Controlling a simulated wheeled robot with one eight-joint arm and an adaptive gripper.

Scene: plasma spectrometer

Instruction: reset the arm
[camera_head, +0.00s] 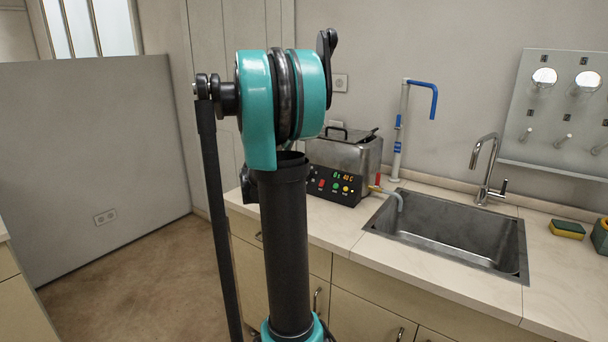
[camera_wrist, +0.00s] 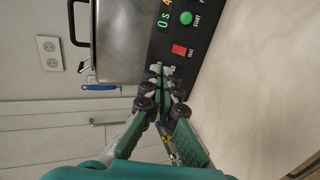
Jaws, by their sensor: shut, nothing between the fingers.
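My gripper (camera_wrist: 160,76) shows in the wrist view with its green and dark fingers brought together at the tips. It is shut and empty. Its tips lie in the picture over the edge of the black control panel of the steel bath; whether they touch it I cannot tell. In the head view my teal and black arm stands upright in the middle, and the gripper is not clearly seen there, mostly hidden behind the arm.
The steel bath (camera_head: 346,152) with its lid and lit panel stands on the counter (camera_head: 350,228), right behind my arm. A sink (camera_head: 450,232) with a faucet (camera_head: 486,165) is to the right, with a sponge (camera_head: 567,229) beyond. The floor (camera_head: 150,275) at left is clear.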

